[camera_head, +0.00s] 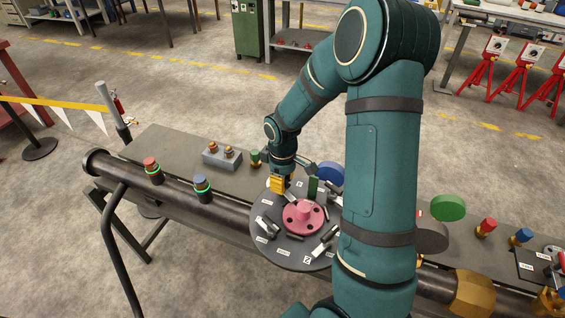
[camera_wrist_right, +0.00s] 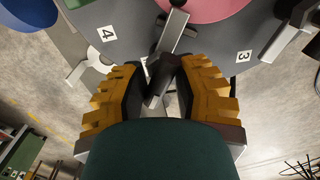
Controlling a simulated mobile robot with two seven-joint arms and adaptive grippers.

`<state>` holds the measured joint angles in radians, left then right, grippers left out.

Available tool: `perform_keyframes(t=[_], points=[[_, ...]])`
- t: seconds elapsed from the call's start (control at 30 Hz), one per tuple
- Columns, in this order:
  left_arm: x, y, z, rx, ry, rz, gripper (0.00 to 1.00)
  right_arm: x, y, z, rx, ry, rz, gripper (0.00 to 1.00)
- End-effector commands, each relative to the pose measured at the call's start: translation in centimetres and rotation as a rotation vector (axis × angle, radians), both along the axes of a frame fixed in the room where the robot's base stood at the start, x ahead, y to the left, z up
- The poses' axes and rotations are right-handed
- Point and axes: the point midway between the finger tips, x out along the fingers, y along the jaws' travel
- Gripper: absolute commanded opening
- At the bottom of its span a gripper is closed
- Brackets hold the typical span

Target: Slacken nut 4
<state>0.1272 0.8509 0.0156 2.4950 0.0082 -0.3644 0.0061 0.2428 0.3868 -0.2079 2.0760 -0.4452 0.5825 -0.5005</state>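The flanged spool shows a round dark grey face (camera_head: 282,250) with a pink hub (camera_head: 303,217), several white number labels and several metal levers around it. In the right wrist view the label 4 (camera_wrist_right: 107,33) lies left and the label 3 (camera_wrist_right: 243,56) right. A metal lever with a dark end (camera_wrist_right: 160,80) comes down between them. My right gripper (camera_head: 278,185), with yellow fingers, is at the face's far left edge. In the wrist view its fingers (camera_wrist_right: 162,90) stand apart on either side of the dark end; firm contact cannot be told. Nut 4 cannot be clearly made out.
My right arm hides the spool's right side.

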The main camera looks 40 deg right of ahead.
Motion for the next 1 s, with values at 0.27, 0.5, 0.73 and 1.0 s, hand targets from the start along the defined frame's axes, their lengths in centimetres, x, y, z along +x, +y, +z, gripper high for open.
perform_keyframes(t=[0.27, 0.5, 0.73, 1.0], points=[[0.6, 0.1, 1.9, 0.003, -0.013, 0.01, 0.0, -0.1, 0.0, 0.2, 0.002, 0.001, 0.425, 0.26], [1.0, 0.2, 4.3, 0.004, -0.024, 0.019, 0.0, -0.1, 0.0, 0.4, 0.002, 0.001, 0.814, 0.26], [1.0, 0.4, 7.1, -0.001, -0.025, 0.017, 0.0, -0.1, 0.0, 0.4, 0.002, 0.001, 1.152, 0.26], [0.9, 0.4, 8.6, -0.006, -0.025, 0.015, 0.0, 0.0, 0.0, -0.1, -0.003, 0.0, 1.353, 0.26]])
